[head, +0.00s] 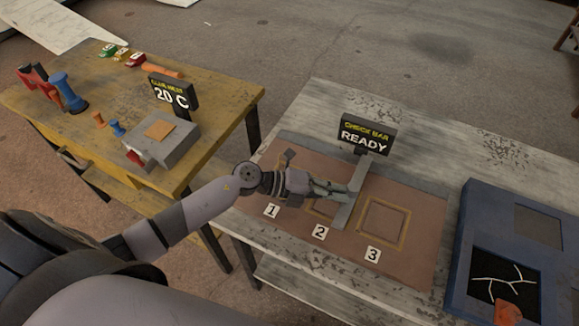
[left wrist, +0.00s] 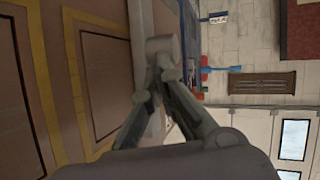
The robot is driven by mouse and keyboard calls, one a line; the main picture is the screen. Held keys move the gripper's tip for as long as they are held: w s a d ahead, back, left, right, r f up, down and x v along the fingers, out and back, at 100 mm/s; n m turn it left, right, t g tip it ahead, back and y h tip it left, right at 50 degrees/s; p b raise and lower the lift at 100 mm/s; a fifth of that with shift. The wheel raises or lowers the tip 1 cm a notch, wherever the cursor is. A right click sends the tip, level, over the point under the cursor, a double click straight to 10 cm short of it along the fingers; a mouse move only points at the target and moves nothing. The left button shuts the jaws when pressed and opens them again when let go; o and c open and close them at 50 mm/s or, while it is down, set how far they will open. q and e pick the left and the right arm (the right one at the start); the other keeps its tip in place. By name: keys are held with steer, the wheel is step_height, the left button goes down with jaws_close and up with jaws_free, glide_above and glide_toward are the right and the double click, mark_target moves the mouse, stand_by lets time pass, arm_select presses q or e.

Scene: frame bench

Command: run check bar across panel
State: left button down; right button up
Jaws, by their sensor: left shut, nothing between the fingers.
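The brown panel (head: 405,262) lies on the worn bench and carries yellow frame outlines with number cards 1, 2 and 3. The grey check bar (head: 343,212) crosses the panel from back to front, between the outlines by cards 2 and 3. A sign (head: 365,137) at its back end reads "CHECK BAR READY". My left gripper (head: 347,189) is shut and empty, its tips at the left side of the bar. Whether they touch it is unclear. My left arm hides part of outlines 1 and 2. The left wrist view shows the closed fingers (left wrist: 160,75) beside the panel (left wrist: 105,85). My right gripper is out of view.
A blue case (head: 462,240) with a dark screen lies at the right of the bench. A yellow table (head: 215,98) at the left holds a grey device (head: 163,142), a "20 C" sign (head: 173,95) and several small tools. The panel right of the bar is clear.

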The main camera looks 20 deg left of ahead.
arm_select(q)
steer(key=d, duration=0.2)
steer(key=d+p, duration=0.1)
steer(key=d, duration=0.1)
steer(key=d+r+p, duration=0.1)
steer(key=d, duration=0.1)
steer(key=d+p, duration=0.1)
steer(key=d, duration=0.2)
steer(key=d+p, duration=0.2)
steer(key=d, duration=0.1)
steer(key=shift+s+d+f, duration=0.2)
steer(key=shift+d, duration=0.15)
steer(key=d, duration=0.1)
steer(key=d+p, duration=0.1)
steer(key=d, duration=0.3)
steer(key=shift+d+f, duration=0.2)
steer(key=shift+f, duration=0.05)
steer(key=shift+s+d, duration=0.1)
steer(key=shift+d, duration=0.15)
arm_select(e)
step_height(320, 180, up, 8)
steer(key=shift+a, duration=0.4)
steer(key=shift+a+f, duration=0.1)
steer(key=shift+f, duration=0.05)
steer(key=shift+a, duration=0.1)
